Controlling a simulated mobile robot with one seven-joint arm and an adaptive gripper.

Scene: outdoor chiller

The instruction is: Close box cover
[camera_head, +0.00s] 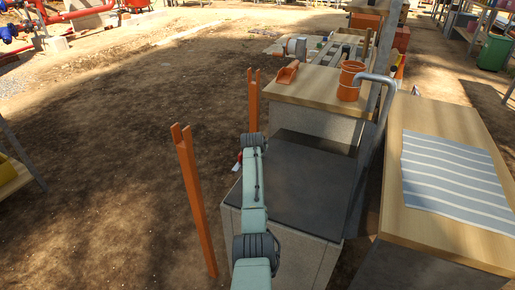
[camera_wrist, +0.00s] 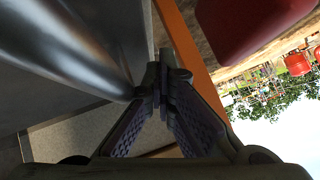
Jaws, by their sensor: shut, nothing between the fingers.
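In the head view a low grey box (camera_head: 282,255) with a dark, flat top surface (camera_head: 305,190) stands beside my arm. My gripper is hidden behind my arm in the head view. In the wrist view my gripper (camera_wrist: 163,78) is shut and empty. Its fingertips are close to a shiny metal bar (camera_wrist: 75,45), and I cannot tell whether they touch. A dark panel (camera_wrist: 118,22) and a paler grey surface (camera_wrist: 88,133) lie behind.
Two orange posts (camera_head: 196,205) (camera_head: 253,102) stand left of the box. A wooden counter (camera_head: 310,88) behind carries an orange bucket (camera_head: 351,82) and an orange scoop (camera_head: 288,73). A grey pipe (camera_head: 388,92) and a table with striped cloth (camera_head: 450,178) stand right. Open dirt lies left.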

